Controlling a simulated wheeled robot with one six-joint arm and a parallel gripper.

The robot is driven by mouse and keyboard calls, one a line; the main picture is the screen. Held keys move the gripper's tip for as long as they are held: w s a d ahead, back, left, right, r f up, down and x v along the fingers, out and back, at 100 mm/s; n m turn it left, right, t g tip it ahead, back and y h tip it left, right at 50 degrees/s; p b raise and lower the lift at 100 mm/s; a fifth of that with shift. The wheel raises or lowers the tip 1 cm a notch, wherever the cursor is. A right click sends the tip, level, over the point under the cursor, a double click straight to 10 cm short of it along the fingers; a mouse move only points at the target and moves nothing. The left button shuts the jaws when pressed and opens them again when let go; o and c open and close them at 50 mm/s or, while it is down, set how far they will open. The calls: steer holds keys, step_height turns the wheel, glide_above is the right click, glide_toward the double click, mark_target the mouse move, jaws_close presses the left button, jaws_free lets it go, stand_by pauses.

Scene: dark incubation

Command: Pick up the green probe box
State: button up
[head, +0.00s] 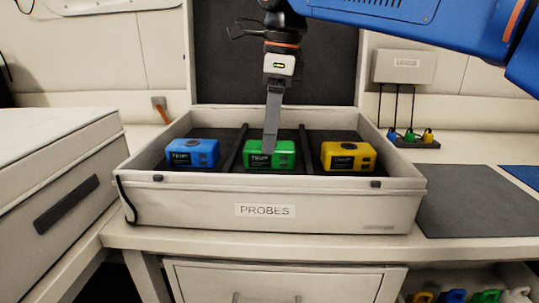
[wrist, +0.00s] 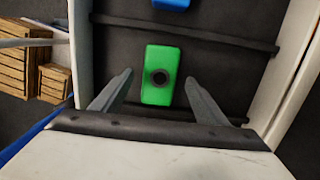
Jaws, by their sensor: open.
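The green probe box (head: 283,156) sits in the middle compartment of the open case labelled PROBES (head: 323,212). In the wrist view the green box (wrist: 160,60) shows its top, with a dark round knob, and lies between the lines of my two fingers. My gripper (head: 270,148) points down over the green box in the head view, in front of part of it. In the wrist view my gripper (wrist: 158,82) is open, with one finger on each side of the box and a gap on both sides. I cannot tell the exact height of the fingertips.
A blue probe box (head: 192,154) sits in the left compartment and a yellow one (head: 348,158) in the right. Dark dividers (head: 232,150) separate them. The case's raised lid (head: 330,60) stands behind. A dark mat (head: 470,202) lies bare on the counter at right.

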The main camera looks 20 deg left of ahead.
mark_target(283, 158)
steer(key=shift+a+f, duration=0.1)
steer(key=shift+f, duration=1.8)
steer(key=shift+c, duration=0.3)
steer(key=c, duration=1.4)
steer(key=shift+r, duration=0.1)
